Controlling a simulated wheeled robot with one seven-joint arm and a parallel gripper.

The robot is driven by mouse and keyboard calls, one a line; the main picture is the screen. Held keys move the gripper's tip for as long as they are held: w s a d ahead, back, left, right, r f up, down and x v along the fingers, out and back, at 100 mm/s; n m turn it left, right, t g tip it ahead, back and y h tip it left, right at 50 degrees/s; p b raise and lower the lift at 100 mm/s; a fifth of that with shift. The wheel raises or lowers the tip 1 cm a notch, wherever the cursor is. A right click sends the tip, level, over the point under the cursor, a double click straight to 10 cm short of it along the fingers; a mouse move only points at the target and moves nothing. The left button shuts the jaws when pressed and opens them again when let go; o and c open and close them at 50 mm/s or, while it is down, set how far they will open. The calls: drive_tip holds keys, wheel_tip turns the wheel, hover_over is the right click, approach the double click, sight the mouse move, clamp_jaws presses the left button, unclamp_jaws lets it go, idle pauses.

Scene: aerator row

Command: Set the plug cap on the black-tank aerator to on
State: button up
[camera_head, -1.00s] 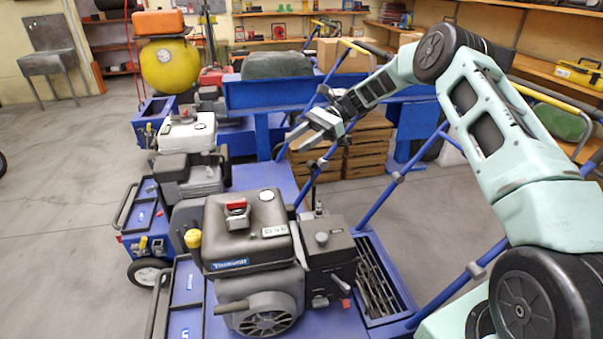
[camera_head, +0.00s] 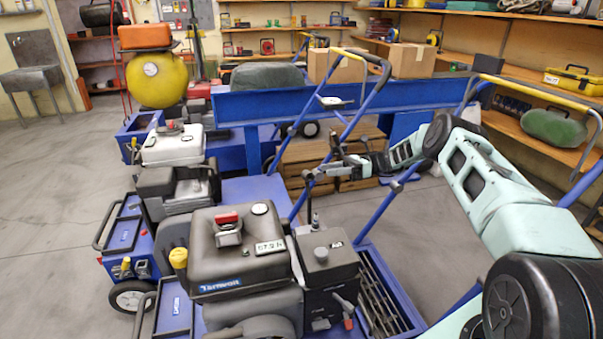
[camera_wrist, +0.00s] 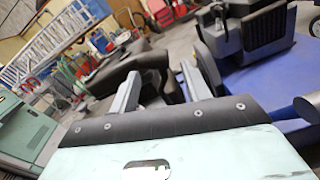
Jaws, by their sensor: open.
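The black-tank aerator (camera_head: 240,245) stands in the near foreground of the head view, with a dark tank and a red-topped cap (camera_head: 229,219). A black box with a grey knob (camera_head: 321,254) sits at its right, and a small upright plug-like fitting (camera_head: 315,222) rises behind that. I cannot tell for sure which part is the plug cap. My gripper (camera_head: 318,172) is open and empty, in the air above and behind the black box, apart from the aerator. In the wrist view, its two grey fingers (camera_wrist: 165,75) are spread, with a dark engine on a blue deck (camera_wrist: 262,75) beyond.
A white-tank aerator (camera_head: 173,146) stands behind at the left. Blue handle bars (camera_head: 355,115) rise close around my gripper. A blue beam (camera_head: 300,98) and wooden crates (camera_head: 300,155) are behind it. Shelves (camera_head: 510,55) line the right wall. Floor is clear at the left.

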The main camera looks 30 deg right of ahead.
sight(302, 174)
drive_tip(key=x, duration=1)
clamp_jaws()
